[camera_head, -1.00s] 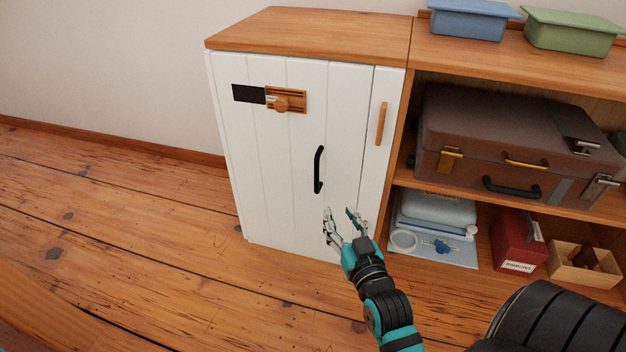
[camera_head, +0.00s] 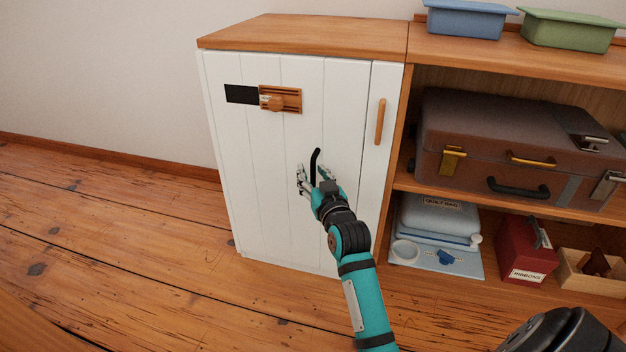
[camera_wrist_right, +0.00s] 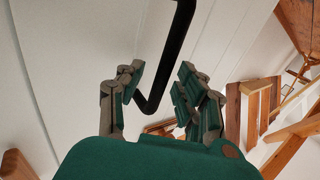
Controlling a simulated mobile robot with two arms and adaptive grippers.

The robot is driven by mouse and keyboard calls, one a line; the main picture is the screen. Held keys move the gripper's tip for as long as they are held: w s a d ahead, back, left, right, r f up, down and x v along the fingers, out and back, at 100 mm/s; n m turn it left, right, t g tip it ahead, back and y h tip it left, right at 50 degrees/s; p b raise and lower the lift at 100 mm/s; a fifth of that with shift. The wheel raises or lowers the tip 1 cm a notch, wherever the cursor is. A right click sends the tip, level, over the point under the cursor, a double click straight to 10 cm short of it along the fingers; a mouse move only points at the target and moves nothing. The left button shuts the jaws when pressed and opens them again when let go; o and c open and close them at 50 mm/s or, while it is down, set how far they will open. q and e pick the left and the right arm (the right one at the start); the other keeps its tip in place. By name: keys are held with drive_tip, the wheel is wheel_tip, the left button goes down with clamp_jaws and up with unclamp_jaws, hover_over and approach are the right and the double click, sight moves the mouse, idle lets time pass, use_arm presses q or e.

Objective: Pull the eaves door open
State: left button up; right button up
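The white plank eaves door (camera_head: 265,190) appears shut in the cabinet front. Its black bar handle (camera_head: 315,164) stands upright at mid-height on the door; it also shows in the right wrist view (camera_wrist_right: 172,52). My right gripper (camera_head: 311,181) is at the handle's lower part. In the right wrist view its fingers (camera_wrist_right: 160,92) are spread, with the handle's lower end between them and a gap on the right side. A wooden sliding latch (camera_head: 281,99) with a knob sits high on the door, right of a black plate (camera_head: 241,94). My left gripper is out of view.
A narrow white panel with a wooden pull (camera_head: 380,121) is right of the door. Open shelves hold a brown suitcase (camera_head: 500,135), a red box (camera_head: 525,249) and a wooden crate (camera_head: 590,275). The floor (camera_head: 130,235) left of the cabinet is clear.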

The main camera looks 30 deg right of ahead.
drive_tip(key=shift+w, duration=0.1)
clamp_jaws()
idle(0.6)
